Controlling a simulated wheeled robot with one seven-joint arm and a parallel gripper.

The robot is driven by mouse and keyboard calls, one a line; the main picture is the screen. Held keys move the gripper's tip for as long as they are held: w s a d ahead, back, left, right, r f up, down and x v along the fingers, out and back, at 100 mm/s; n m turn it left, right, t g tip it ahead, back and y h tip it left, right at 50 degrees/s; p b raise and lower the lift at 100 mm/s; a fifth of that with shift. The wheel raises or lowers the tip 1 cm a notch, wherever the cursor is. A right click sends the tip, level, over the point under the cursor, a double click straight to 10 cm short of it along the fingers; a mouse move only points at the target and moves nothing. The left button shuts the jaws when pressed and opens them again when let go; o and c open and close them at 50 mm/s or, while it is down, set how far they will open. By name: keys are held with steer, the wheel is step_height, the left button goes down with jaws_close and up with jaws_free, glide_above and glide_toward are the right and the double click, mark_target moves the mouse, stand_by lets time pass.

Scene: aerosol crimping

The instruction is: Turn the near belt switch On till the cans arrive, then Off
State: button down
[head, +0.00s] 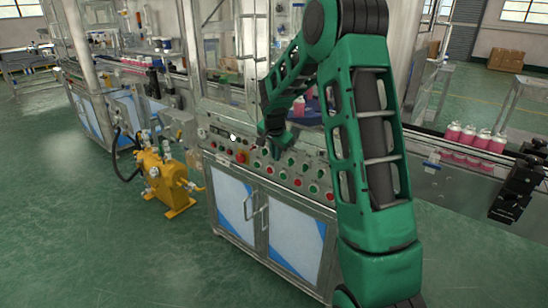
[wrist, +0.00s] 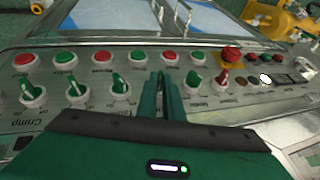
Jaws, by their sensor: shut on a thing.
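My gripper (wrist: 162,82) is shut at the row of green switches in the wrist view, on a switch knob that its fingers hide. The label of this switch is covered, so I cannot read its setting. In the head view my gripper (head: 271,148) is at the control panel (head: 205,142), partly behind my arm. Pink cans with white tops (head: 475,138) stand in a row on the belt (head: 425,146) at the right. A pink can (head: 299,107) also shows inside the machine, behind my arm.
Red and green push buttons (wrist: 104,57) line the panel beyond. A yellow pump unit (head: 163,180) stands on the floor at left. The green floor in front is clear.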

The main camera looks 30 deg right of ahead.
steer(key=shift+w+a+f+n+g+h, duration=0.1)
steer(key=shift+w+n+g+h, duration=0.35)
steer(key=shift+g, duration=0.85)
steer(key=shift+w+r+n+g+h, duration=0.15)
steer(key=shift+g+h, duration=0.4)
steer(key=shift+g, duration=0.75)
steer(key=shift+w+a+f+n+g+h, duration=0.15)
steer(key=shift+w+n+g+h, duration=0.25)
steer(key=shift+g, duration=0.9)
steer(key=shift+d+g+h, duration=0.15)
steer(key=shift+g+h, duration=0.15)
steer(key=c, duration=1.9)
jaws_free()
steer(key=v, duration=1.1)
